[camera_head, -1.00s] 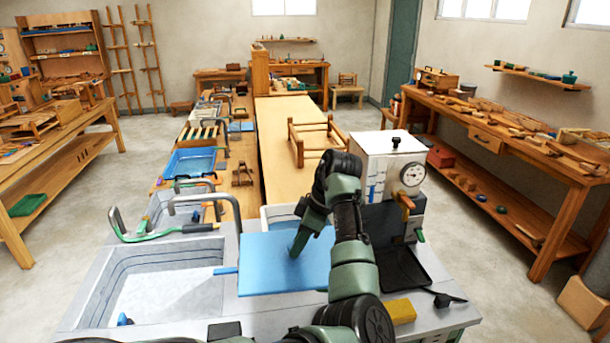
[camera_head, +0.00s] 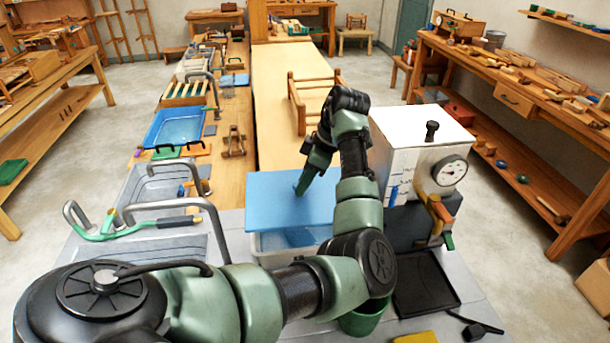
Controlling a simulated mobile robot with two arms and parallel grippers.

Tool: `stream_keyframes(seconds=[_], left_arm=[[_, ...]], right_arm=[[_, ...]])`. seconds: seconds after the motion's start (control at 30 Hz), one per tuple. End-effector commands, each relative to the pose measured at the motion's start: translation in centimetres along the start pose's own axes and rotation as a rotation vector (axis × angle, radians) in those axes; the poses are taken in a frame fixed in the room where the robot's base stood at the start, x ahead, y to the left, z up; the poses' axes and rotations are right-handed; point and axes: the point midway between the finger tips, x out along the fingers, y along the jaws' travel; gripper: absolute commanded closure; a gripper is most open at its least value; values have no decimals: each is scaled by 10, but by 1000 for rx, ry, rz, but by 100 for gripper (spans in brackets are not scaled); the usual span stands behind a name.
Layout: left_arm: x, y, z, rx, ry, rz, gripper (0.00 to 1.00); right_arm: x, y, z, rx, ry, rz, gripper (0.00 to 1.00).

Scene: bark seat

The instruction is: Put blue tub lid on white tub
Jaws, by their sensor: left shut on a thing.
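The blue tub lid (camera_head: 275,200) is a flat blue panel, held roughly level. My left gripper (camera_head: 303,190) is shut on it, pointing down near the middle of the lid. The white tub (camera_head: 268,257) is below it, with its front wall and part of its bluish interior showing past the lid's near edge. The lid covers the tub's far part in this view; I cannot tell whether they touch. My left arm hides the tub's right front. My right gripper is not in view.
A white box with a dial (camera_head: 415,150) and a black tray (camera_head: 425,285) stand close to the right of my arm. A grey sink with faucets (camera_head: 150,195) is at the left. A green pot (camera_head: 362,318) sits partly behind my arm. A wooden rack (camera_head: 310,95) stands beyond.

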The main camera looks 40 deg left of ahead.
Motion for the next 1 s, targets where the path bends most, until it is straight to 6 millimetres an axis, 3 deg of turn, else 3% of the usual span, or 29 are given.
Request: stream_keyframes(seconds=[0.17,0.47,0.73,1.0], left_arm=[[15,0,6,0,0,1,100],[42,0,17,-1,-1,1,100],[57,0,23,-1,0,0,100],[59,0,24,-1,0,1,100]], right_arm=[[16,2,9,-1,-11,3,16],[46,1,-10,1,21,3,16],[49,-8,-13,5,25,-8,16],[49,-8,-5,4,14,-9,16]])
